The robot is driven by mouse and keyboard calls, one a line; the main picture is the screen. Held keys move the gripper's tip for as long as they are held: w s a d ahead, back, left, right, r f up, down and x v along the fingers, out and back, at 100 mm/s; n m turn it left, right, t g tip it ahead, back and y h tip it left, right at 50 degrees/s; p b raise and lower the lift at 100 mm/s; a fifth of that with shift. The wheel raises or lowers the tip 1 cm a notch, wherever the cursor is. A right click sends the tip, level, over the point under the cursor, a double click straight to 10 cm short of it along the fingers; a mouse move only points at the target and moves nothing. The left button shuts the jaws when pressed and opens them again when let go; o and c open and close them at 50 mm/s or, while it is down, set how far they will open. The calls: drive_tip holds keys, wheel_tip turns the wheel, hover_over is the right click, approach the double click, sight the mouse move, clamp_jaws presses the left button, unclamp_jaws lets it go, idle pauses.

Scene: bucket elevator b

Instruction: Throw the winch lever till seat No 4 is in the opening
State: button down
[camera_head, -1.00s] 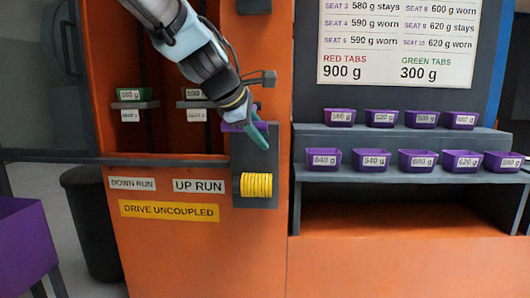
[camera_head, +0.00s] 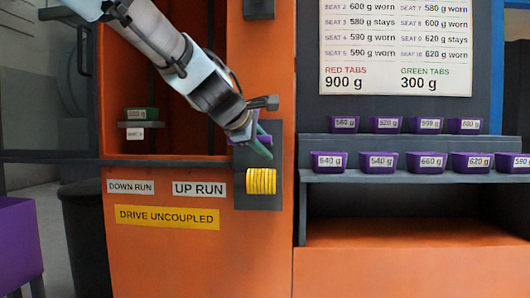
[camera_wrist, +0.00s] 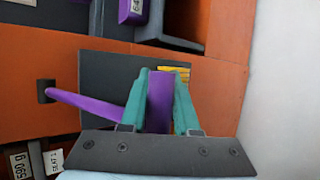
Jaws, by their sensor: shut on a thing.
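My gripper (camera_head: 262,143) is at the dark winch panel (camera_head: 258,199), above the yellow coil. In the wrist view its teal fingers (camera_wrist: 161,100) are shut on the purple winch lever (camera_wrist: 158,103). A purple bar (camera_wrist: 88,103) reaches left from between them. In the head view the lever is mostly hidden by the fingers.
A yellow sign (camera_head: 167,217) reads "DRIVE UNCOUPLED", below the labels "DOWN RUN" (camera_head: 131,186) and "UP RUN" (camera_head: 200,189). Purple weight-marked buckets stand on a grey two-step shelf (camera_head: 400,176) at right. A purple bin (camera_head: 15,240) and black barrel (camera_head: 85,240) stand at left.

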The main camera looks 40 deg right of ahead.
drive_tip(key=shift+w+d+r, duration=0.1)
drive_tip(key=shift+w+r, duration=0.05)
drive_tip(key=shift+r, duration=0.05)
idle(0.3)
drive_tip(key=c, duration=0.7)
unclamp_jaws()
drive_tip(key=shift+f, duration=0.15)
drive_tip(key=shift+o, duration=0.2)
drive_tip(key=p+v, duration=0.2)
drive_tip(key=v, duration=0.8)
drive_tip(key=shift+s+a, duration=0.2)
drive_tip(key=shift+a, duration=0.1)
